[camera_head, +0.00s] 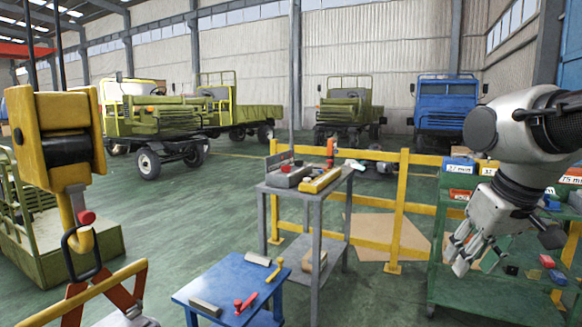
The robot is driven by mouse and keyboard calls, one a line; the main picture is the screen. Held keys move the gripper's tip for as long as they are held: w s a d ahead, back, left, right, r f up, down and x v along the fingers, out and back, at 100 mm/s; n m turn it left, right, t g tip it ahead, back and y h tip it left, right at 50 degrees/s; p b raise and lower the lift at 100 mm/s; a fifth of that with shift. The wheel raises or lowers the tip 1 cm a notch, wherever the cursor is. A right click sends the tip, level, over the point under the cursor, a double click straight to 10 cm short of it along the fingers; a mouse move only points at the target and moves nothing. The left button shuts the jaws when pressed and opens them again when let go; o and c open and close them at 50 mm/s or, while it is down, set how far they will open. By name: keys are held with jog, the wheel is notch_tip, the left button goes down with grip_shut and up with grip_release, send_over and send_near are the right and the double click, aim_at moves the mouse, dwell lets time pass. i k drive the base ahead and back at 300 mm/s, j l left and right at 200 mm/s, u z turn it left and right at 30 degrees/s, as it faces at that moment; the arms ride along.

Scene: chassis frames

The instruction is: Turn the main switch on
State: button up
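I cannot make out a main switch in the camera_head view. My gripper (464,252) is at the right, pointing down and left in front of the green shelf unit. Its light grey fingers stand apart, and nothing shows between them. My arm covers part of the shelf unit and whatever is behind it.
A grey table (322,190) with tools stands in the middle, a low blue table (225,285) in front. A yellow railing (395,215) runs behind. A green shelf unit (470,300) with small bins is at right, a yellow hoist hook (78,235) at left. Trucks stand behind.

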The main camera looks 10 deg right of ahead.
aim_at(286, 169)
jog(key=i+l+z, duration=0.3)
jog(key=i, duration=0.15)
jog(key=i+l+z, duration=0.25)
jog(key=i, duration=0.2)
jog(key=i+l+z, duration=0.1)
jog(key=i+z, duration=0.2)
jog(key=i, duration=0.15)
jog(key=i+u, duration=0.1)
jog(key=i, duration=0.5)
jog(key=i+l, duration=0.15)
jog(key=i, duration=0.4)
jog(key=i+u, duration=0.25)
jog(key=u, duration=0.15)
jog(key=i+u, duration=0.5)
jog(key=u, duration=0.25)
jog(key=i+u, duration=0.6)
jog(key=u, duration=0.15)
